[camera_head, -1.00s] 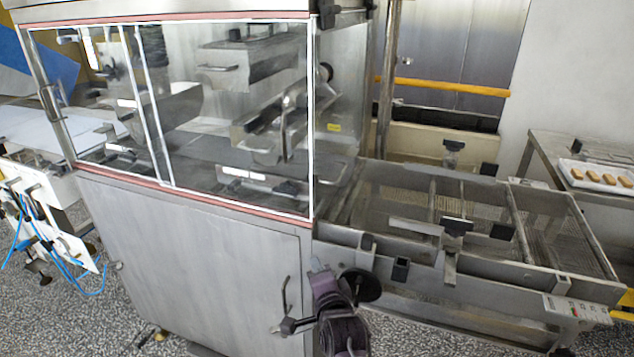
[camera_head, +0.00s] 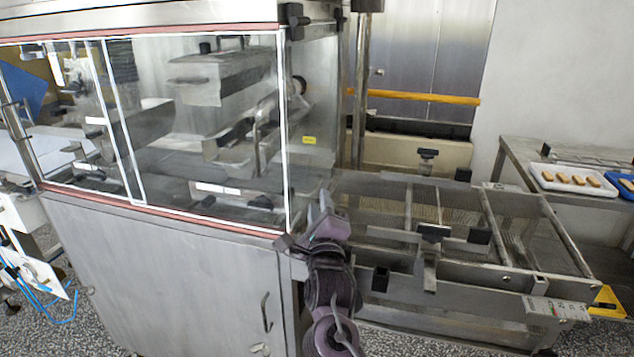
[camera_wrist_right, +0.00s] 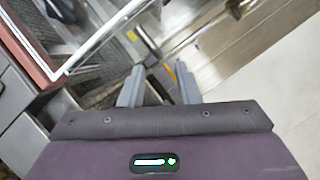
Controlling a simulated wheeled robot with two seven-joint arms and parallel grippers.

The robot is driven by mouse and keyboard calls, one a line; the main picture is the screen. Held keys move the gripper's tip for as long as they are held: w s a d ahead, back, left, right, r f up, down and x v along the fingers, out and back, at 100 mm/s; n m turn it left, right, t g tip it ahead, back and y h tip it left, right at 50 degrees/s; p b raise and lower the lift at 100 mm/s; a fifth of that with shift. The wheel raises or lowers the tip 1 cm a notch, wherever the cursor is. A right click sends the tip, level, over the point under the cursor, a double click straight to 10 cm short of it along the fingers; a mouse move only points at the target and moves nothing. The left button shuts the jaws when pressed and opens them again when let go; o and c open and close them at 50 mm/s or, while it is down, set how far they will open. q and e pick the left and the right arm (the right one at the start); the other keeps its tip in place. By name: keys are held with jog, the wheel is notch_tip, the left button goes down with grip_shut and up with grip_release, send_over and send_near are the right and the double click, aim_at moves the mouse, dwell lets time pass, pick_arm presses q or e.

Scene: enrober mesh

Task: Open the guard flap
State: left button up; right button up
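The enrober's clear guard panels enclose the top of a steel cabinet. The large front pane (camera_head: 215,130) has white edges and hangs down flush. An end pane (camera_head: 313,110) with a yellow label (camera_head: 309,140) faces the mesh conveyor. I cannot tell for sure which pane is the guard flap; none looks swung open. My right gripper (camera_head: 322,207) is up near the cabinet's front right corner, just below the end pane. In the right wrist view its two fingers (camera_wrist_right: 160,86) stand apart with nothing held between them. My left gripper is not in view.
The mesh conveyor frame (camera_head: 505,278) extends right of the cabinet, with black-topped brackets (camera_head: 432,233) standing up from it. A steel door handle (camera_head: 266,312) sticks out low on the cabinet front. A white tray of biscuits (camera_head: 545,178) lies on the right table.

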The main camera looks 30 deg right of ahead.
aim_at(317, 185)
jog(key=p+x, duration=0.1)
jog(key=x, duration=0.6)
grip_shut()
